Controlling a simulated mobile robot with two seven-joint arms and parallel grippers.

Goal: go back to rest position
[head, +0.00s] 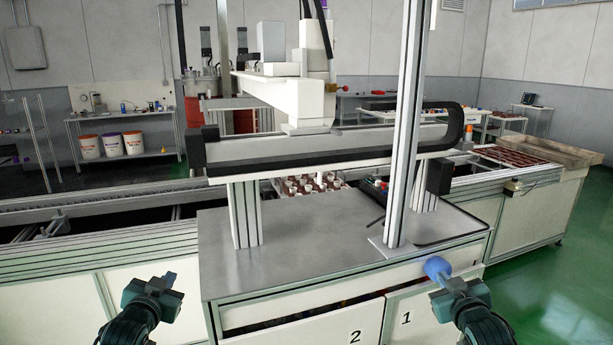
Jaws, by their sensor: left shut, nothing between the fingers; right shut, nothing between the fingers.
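My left gripper (163,284) is low at the left, in front of the conveyor's pale side panels and left of the steel-topped cabinet. It is shut, with nothing seen between its fingers. My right gripper (447,285) is low at the right, in front of the cabinet's front right corner. It is shut.
The steel-topped cabinet (290,262), with doors marked 2 and 1, stands ahead between my grippers. A metal post (405,140) and a gantry beam (320,150) rise above it. A tray of small pots (308,185) sits behind. Green floor (555,285) is open at the right.

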